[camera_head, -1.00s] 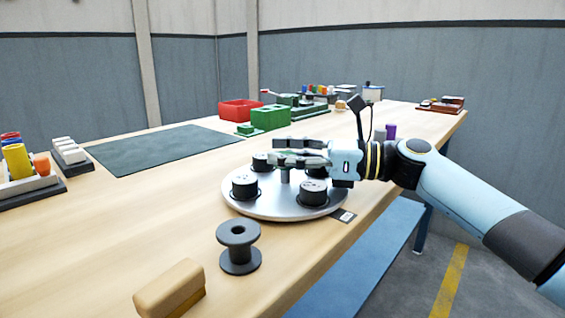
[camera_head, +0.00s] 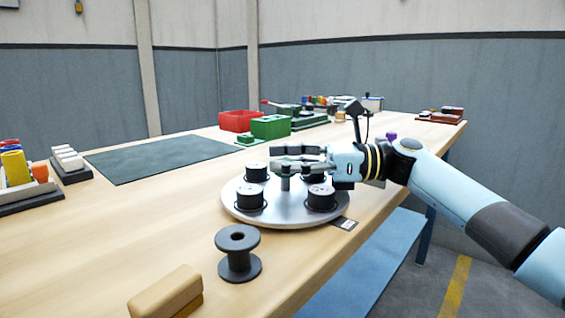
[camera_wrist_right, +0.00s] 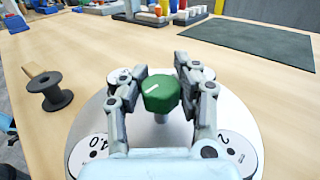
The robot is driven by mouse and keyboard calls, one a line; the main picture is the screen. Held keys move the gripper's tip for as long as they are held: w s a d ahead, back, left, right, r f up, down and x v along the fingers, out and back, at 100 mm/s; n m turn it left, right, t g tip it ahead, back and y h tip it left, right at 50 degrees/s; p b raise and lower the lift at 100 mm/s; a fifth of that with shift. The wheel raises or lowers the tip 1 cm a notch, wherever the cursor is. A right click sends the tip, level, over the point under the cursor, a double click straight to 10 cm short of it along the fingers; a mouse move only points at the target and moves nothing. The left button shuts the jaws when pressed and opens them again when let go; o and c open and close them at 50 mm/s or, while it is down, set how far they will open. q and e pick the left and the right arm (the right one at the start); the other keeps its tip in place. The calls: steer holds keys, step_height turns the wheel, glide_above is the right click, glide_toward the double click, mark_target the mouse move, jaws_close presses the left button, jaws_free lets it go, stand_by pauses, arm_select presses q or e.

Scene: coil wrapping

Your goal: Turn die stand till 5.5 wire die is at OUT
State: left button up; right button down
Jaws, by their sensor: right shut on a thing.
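The die stand (camera_head: 285,214) is a round silver turntable near the table's front edge. It carries black dies with white tops: one at front left (camera_head: 250,197), one at front right (camera_head: 321,198), one at back left (camera_head: 255,172). The right wrist view shows tops marked 4.0 (camera_wrist_right: 90,150) and one starting with 2 (camera_wrist_right: 232,152); I cannot find a readable 5.5. My right gripper (camera_head: 285,165) is shut on the green central knob (camera_wrist_right: 160,93), with a finger on each side. A dark plate with a pale label (camera_head: 344,223) lies at the stand's right front; its text is unreadable. My left gripper is out of view.
A black spool (camera_head: 238,252) and a wooden block (camera_head: 165,292) stand in front of the stand. A dark mat (camera_head: 160,160), red bin (camera_head: 238,121) and green box (camera_head: 270,127) lie farther back.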

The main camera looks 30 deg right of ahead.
steer(key=shift+d+f, duration=0.1)
steer(key=shift+f, duration=0.2)
steer(key=c, duration=1)
jaws_free()
steer(key=shift+s+d+r, duration=0.1)
steer(key=shift+s+d, duration=0.05)
steer(key=shift+d, duration=0.05)
steer(key=shift+c, duration=0.2)
steer(key=shift+o, duration=0.9)
steer(key=shift+a+r, duration=0.15)
steer(key=v, duration=1.2)
